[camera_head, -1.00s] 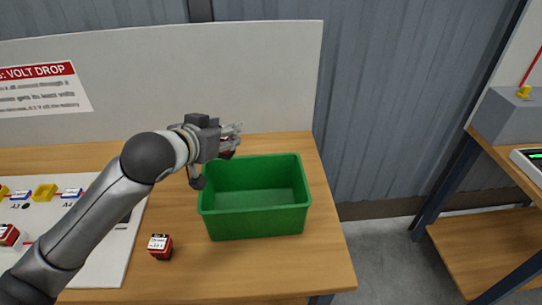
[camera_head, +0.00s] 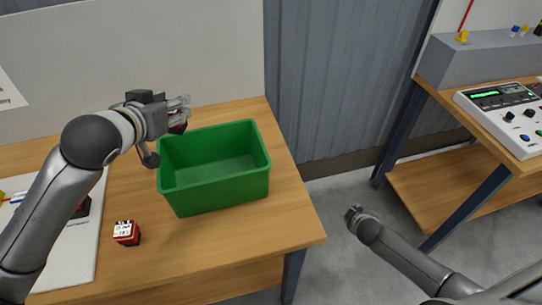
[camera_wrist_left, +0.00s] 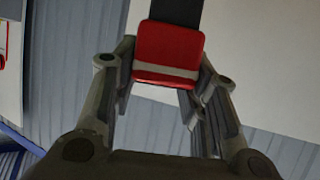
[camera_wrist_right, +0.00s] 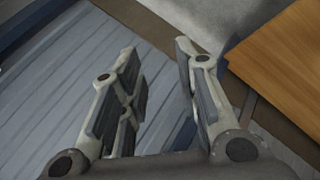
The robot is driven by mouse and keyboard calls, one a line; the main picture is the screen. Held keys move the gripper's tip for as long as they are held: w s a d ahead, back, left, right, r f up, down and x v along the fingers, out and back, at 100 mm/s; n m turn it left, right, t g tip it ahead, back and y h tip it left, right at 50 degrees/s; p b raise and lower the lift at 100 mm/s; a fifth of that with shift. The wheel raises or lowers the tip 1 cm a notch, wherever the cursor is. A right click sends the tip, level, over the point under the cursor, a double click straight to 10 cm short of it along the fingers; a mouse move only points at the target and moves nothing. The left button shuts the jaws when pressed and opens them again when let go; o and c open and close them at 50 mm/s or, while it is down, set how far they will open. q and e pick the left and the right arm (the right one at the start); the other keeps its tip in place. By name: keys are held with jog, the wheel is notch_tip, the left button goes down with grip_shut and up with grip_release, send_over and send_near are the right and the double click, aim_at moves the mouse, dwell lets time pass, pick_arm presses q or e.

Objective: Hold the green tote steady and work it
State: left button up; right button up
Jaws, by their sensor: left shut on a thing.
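The green tote (camera_head: 222,192) stands upright and open on the wooden table, and it looks empty inside. My left gripper (camera_head: 181,108) is just above and behind its back left corner. It is shut on a small red block with a pale stripe and a dark part (camera_wrist_left: 167,55), mostly hidden by the fingers in the head view. My right gripper (camera_head: 352,213) is off the table's right side, away from the tote. Its fingers stand apart with nothing between them in the right wrist view (camera_wrist_right: 157,52).
A red, white and black block (camera_head: 126,233) sits on the table (camera_head: 200,258), left of the tote. A white board (camera_head: 75,262) lies further left, partly behind my left arm. A bench with a grey instrument (camera_head: 505,112) stands at the right, across open floor.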

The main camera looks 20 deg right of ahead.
jog(key=w+r+t, duration=0.2)
jog(key=w+r, duration=0.3)
jog(key=r, duration=0.5)
jog(key=m+t+y, duration=0.3)
jog(key=m+y, duration=0.1)
jog(key=m, duration=0.4)
send_near(261, 144)
jog(key=x, duration=1.1)
jog(key=shift+w, duration=0.1)
grip_shut()
jog(key=shift+n, duration=0.3)
